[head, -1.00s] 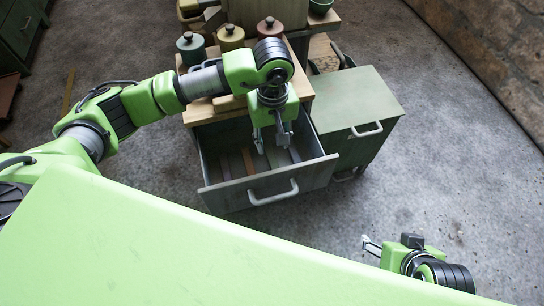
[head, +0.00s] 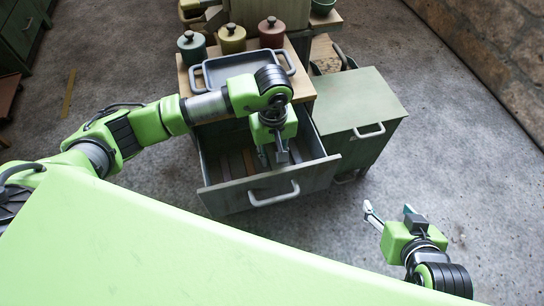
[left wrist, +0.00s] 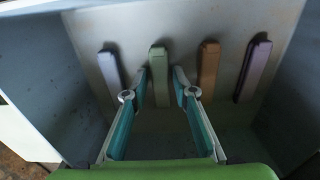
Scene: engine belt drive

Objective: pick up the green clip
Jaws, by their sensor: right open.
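The green clip (left wrist: 159,75) lies on the floor of the open drawer (head: 275,187), in a row with other clips in the left wrist view. My left gripper (left wrist: 161,73) is open above it, pointing down into the drawer. My right gripper (head: 391,210) is open and empty at the lower right.
A pale purple clip (left wrist: 110,68) lies left of the green one; a brown clip (left wrist: 208,66) and a purple clip (left wrist: 253,66) lie right. Drawer walls enclose them. A grey tray (head: 240,69) and several lidded pots stand above. A green cabinet (head: 358,102) stands to the right.

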